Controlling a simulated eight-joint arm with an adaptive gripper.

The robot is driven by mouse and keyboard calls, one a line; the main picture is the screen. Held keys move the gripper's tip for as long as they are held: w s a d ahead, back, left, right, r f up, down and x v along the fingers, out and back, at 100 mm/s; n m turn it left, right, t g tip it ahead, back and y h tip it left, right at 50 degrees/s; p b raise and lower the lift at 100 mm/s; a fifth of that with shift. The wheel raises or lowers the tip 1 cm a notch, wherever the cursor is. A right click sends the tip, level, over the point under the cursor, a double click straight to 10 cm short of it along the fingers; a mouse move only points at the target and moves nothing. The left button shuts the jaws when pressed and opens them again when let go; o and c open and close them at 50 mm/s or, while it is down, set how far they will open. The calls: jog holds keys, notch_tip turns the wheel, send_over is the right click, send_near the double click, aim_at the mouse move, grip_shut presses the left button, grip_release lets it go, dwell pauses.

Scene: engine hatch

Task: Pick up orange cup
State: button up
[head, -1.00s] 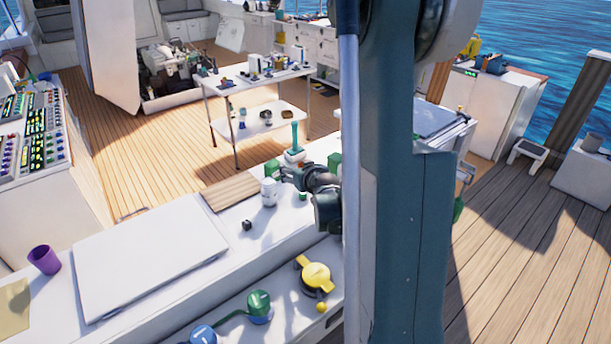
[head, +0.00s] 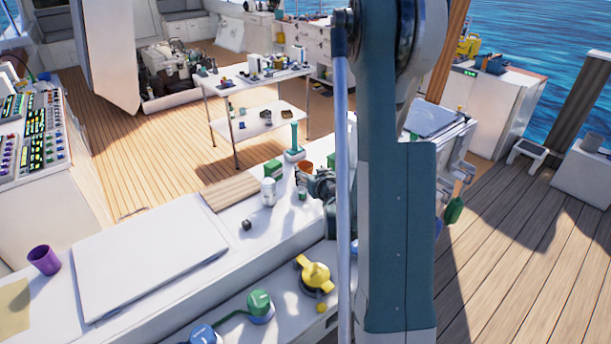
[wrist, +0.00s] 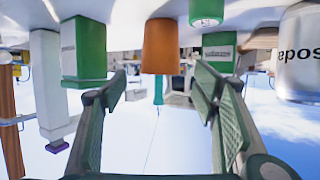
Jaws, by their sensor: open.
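The orange cup (head: 306,166) stands on the white counter (head: 225,237) in the head view, partly hidden by my gripper (head: 312,182). In the wrist view, which looks upside down, the orange cup (wrist: 160,45) is near the top middle, ahead of my gripper (wrist: 160,80). Its fingers are spread to the left and right of the cup's line. The gap between them is empty, and the cup appears to be beyond the fingertips. My arm hides part of the counter in the head view.
Green boxes (wrist: 85,50) (wrist: 217,52), a green-topped item (wrist: 207,10) and a white can (wrist: 300,55) flank the cup. A white bottle (head: 268,192), dark cube (head: 247,225) and teal-handled item (head: 294,148) are nearby. A purple cup (head: 44,260) stands far left.

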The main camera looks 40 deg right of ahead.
aim_at(303, 165)
jog(key=shift+x, duration=1.2)
jog(key=shift+b+x, duration=0.9)
jog(key=shift+x, duration=1.75)
jog(key=c, duration=1)
